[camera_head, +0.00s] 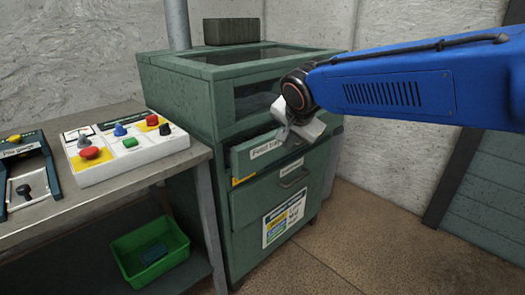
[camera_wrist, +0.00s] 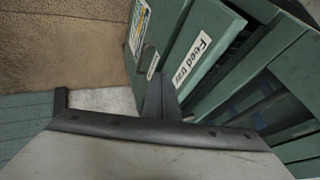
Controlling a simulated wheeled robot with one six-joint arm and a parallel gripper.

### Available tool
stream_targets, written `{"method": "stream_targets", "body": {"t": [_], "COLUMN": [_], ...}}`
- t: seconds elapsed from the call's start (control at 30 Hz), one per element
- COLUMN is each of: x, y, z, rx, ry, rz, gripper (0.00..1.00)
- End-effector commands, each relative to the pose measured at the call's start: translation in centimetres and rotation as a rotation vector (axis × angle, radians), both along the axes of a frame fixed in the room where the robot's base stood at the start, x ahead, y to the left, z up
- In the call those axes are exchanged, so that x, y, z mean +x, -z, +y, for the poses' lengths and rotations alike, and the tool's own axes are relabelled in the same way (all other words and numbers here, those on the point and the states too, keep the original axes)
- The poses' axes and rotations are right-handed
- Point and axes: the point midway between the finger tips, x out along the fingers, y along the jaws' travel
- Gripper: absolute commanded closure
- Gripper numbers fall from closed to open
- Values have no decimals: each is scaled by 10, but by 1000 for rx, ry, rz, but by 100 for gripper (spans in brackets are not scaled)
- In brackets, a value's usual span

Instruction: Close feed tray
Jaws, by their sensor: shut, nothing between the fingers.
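The feed tray (camera_head: 250,158) is a green drawer front with a white "Feed tray" label, in the upper part of the green machine. It stands partly pulled out; in the wrist view the feed tray (camera_wrist: 208,38) shows a dark gap behind its front. My gripper (camera_head: 284,134) is shut and empty, at the right part of the tray front and hiding some of it. In the wrist view the closed fingers of my gripper (camera_wrist: 158,95) lie close to the front face below the label. I cannot tell whether they touch it.
A second drawer (camera_head: 265,195) with a handle sits below, looking shut. On the left, a bench (camera_head: 110,185) holds a control panel (camera_head: 120,145) with coloured buttons. A green crate (camera_head: 150,250) is on its lower shelf. The floor (camera_head: 370,235) right of the machine is clear.

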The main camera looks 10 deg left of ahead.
Motion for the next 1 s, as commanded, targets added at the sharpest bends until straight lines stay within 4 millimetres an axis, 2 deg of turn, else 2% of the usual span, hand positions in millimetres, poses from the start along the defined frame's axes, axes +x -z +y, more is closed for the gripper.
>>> {"method": "stream_targets", "body": {"t": [0.1,0.27,0.83,1.0], "x": [-14,-10,46,59], "y": [2,10,86,83], "z": [-1,0,13,33], "rx": [1,1,0,1], "ry": [0,2,3,0], "rz": [-3,-3,-1,-3], "gripper": [100,100,100,100]}}
